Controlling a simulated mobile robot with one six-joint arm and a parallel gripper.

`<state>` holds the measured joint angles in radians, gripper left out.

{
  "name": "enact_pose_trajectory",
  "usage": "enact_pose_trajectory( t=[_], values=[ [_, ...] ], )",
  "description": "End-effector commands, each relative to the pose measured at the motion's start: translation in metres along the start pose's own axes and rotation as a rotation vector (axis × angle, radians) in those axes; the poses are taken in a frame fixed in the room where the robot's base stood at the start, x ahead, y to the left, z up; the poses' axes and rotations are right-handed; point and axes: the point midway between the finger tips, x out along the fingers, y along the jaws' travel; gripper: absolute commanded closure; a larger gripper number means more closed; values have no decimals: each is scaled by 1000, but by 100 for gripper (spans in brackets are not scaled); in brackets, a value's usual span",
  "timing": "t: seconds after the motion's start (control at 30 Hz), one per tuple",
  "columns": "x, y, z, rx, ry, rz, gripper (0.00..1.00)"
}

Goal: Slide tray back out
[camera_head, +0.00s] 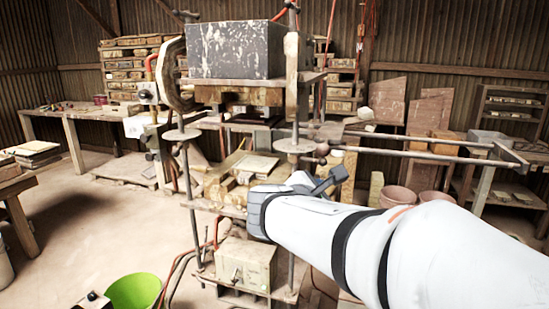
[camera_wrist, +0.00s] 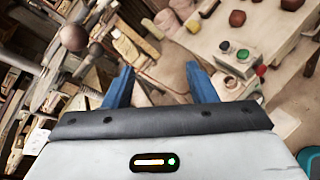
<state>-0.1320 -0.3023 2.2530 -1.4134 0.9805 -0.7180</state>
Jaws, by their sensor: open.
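The tile press (camera_head: 238,50) stands in the middle of the head view, its dark speckled block raised on upright rods. A pale square slab (camera_head: 255,165) lies on the press bed below the block; I take it to be on the tray, but the tray's edges are hard to make out. My gripper (camera_wrist: 160,80) is open, its two blue fingers apart with nothing between them. In the head view my arm covers the bed's front right, and the fingers are largely hidden. A round brown knob (camera_wrist: 73,37) shows left of the fingers in the wrist view, apart from them.
A workbench (camera_head: 60,112) stands at the back left, and long horizontal rails (camera_head: 430,155) run to the right. A green bucket (camera_head: 134,291) is on the floor at front left. A control box with buttons (camera_wrist: 238,60) sits beyond the right finger.

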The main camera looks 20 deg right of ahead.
Motion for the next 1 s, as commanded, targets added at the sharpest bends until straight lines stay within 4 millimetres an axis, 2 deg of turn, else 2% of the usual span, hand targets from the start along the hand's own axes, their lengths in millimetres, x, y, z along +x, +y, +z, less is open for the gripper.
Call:
enact_pose_trajectory(
  t=[0.1,0.2,0.3,0.47,0.8,1.0],
  values=[
    [1,38,9,-215,-116,129,48],
    [-2,61,15,-338,-191,200,48],
    [-5,75,18,-409,-238,240,48],
    [3,84,23,-440,-261,253,48],
    [52,99,34,-436,-258,251,48],
    [66,103,36,-435,-258,252,48]
  ],
)
